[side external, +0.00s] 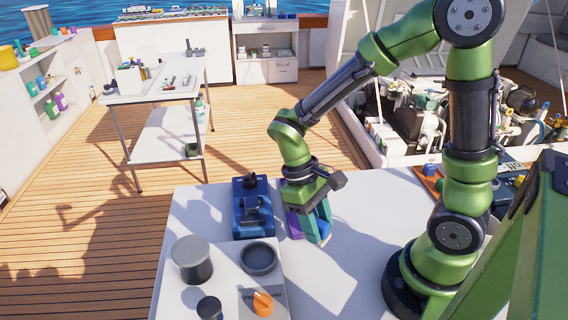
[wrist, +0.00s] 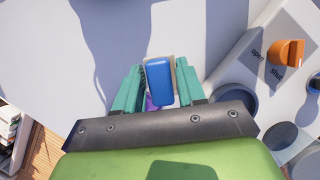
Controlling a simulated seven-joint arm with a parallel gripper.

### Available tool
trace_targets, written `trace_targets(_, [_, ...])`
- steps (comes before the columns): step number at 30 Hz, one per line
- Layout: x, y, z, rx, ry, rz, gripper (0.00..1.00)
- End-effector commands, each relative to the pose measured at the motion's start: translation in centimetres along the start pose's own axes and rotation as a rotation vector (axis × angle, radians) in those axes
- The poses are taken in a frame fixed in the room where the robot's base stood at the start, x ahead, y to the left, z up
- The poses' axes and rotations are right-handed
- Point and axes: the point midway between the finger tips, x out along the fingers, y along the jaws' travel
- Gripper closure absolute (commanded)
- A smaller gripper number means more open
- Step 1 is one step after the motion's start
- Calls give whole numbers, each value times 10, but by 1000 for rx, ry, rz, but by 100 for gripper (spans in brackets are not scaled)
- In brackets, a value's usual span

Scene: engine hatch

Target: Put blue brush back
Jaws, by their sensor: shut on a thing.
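My gripper (side external: 312,222) is low over the white table, just right of a blue machine. Its teal fingers (wrist: 160,82) are closed around a blue block-shaped thing, which I take to be the blue brush (wrist: 160,80); a tan part shows at its far edge. In the side view a little of the blue brush (side external: 323,228) shows between the fingers, with tan at the lower end. A purple thing (side external: 294,224) is close beside the fingers on the left; a sliver shows in the wrist view. I cannot tell whether the brush touches the table.
The blue machine (side external: 252,208) stands left of my gripper. In front are a grey-lidded container (side external: 191,260), a dark round dish (side external: 259,258) and an orange open/shut knob (side external: 262,302). An orange tray (side external: 428,185) lies at the right. The table (side external: 365,210) between is clear.

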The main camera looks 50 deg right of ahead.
Motion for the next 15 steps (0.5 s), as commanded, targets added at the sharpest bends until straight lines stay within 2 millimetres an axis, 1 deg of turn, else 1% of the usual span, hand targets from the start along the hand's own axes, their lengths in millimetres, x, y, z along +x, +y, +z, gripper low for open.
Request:
trace_targets(3, [19, 0, -8, -11, -2, -1, 89])
trace_targets(8, [34, 0, -15, -9, 1, -1, 89])
trace_targets(15, [63, 0, -26, -7, 0, -2, 89])
